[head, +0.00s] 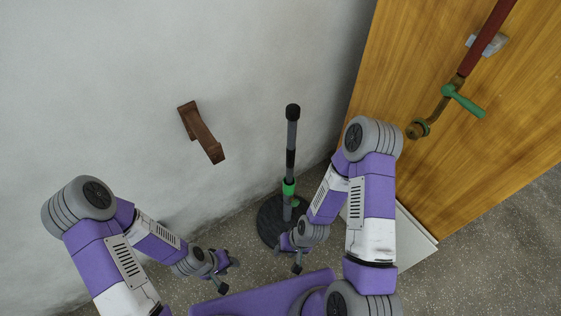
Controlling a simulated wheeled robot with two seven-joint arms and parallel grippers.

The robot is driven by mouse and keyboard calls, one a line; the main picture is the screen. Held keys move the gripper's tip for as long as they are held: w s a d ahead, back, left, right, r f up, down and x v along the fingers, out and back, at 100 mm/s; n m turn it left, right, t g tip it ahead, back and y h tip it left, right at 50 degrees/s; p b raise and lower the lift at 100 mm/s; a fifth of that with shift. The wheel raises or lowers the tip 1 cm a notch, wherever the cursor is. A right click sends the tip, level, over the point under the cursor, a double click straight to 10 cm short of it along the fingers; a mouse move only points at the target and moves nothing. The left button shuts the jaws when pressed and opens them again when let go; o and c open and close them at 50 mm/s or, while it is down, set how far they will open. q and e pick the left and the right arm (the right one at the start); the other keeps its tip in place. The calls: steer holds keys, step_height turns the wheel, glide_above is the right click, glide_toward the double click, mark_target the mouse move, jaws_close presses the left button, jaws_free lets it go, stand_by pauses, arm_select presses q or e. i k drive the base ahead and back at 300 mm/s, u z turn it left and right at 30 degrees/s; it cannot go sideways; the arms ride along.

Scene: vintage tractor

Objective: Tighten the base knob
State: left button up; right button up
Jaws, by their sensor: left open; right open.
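A grey and black upright stand (291,150) with a black top rises from a dark round base (268,222) on the floor. A green collar (289,187) sits low on its pole, with a small green part at its right just below; I cannot tell whether this is the base knob. My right gripper (289,256) is open in front of the base and overlaps its front edge in the picture; I cannot tell if it touches. My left gripper (230,275) is open and empty, to the left of the base and nearer to me.
A pale wall (90,90) with a brown wooden bracket (203,132) stands behind and left. A wooden panel (400,70) at right carries a red and brass rod with a green handle (462,100). A pale flat box (414,240) lies below it. Speckled floor is free at lower right.

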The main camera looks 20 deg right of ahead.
mark_target(295, 202)
steer(key=z, duration=0.65)
steer(key=k, duration=1.25)
steer(key=u, duration=0.65)
